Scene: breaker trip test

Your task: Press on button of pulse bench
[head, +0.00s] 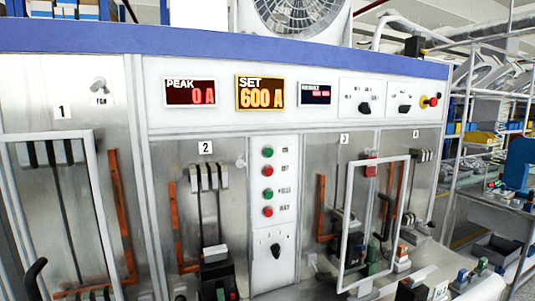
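The pulse bench (220,125) fills most of the head view, with a blue top edge and metal panels. A narrow white button strip (287,165) stands between the bays marked 2 and 3. It carries an upper green button (268,152), an upper red button (268,170), a lower green button (268,191) and a lower red button (268,211). Their small labels are too blurred to read. The peak display (191,94) reads 0 A and the set display (260,93) reads 600 A. The result display (316,94) is lit but unreadable. Neither gripper shows.
A black rotary switch (275,247) sits below the buttons. Framed guards stand at the left bay and at bay 3 (345,225). A breaker (217,275) sits in bay 2. A red emergency stop (434,100) is at upper right. Shelves with bins stand at far right.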

